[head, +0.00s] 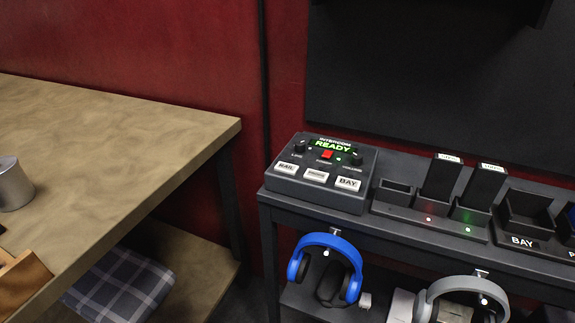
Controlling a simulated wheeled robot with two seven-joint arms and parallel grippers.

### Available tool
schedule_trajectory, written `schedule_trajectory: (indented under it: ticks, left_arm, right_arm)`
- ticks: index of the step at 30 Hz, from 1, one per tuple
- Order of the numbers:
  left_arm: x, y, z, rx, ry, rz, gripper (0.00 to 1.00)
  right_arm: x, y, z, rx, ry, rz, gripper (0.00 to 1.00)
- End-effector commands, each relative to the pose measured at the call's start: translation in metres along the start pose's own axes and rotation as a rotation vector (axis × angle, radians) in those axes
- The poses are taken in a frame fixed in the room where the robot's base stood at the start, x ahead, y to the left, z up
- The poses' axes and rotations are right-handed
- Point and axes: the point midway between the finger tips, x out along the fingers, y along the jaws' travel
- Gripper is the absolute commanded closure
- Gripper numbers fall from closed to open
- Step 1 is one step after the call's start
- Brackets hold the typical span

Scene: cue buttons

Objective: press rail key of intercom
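The intercom (318,190) is a dark box with a sloped top, standing at the left end of a dark shelf. Its green display (333,146) reads READY, and a red button (326,155) is lit below it. Along its front edge sit three white keys. The RAIL key (286,168) is the leftmost, a middle key (316,175) has lettering too small to read surely, and the BAY key (348,184) is at the right. Neither gripper is in the head view.
A charging dock (428,218) with two upright dark handsets stands right of the intercom, then a bin marked BAY (522,241). Blue headphones (327,240) and grey headphones (440,288) hang below the shelf edge. A wooden table (120,135) stands at the left. Space before the intercom looks clear.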

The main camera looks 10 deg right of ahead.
Motion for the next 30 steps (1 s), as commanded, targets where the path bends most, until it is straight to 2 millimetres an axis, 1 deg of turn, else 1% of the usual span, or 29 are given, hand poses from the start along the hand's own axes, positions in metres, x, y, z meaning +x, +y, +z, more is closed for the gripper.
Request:
schedule_trajectory:
  ticks: [8,11,12,13,30]
  left_arm:
    - [0.0001,0.0,-0.0002,0.0,0.0,0.0,0.64]
    - [0.0001,0.0,-0.0002,0.0,0.0,0.0,0.64]
    - [0.0001,0.0,-0.0002,0.0,0.0,0.0,0.64]
    - [0.0001,0.0,-0.0002,0.0,0.001,0.0,0.64]
    - [0.0001,0.0,-0.0003,0.0,0.001,0.0,0.64]
  right_arm:
    - [0.0,0.0,0.0001,0.0,0.0,0.0,0.57]
    - [0.0,0.0,0.0002,0.0,0.0,0.0,0.82]
    - [0.0,0.0,0.0002,0.0,0.0,0.0,0.93]
    - [0.0,0.0,0.0002,0.0,-0.001,0.0,1.0]
    - [-0.0001,0.0001,0.0004,0.0,-0.001,0.0,1.0]
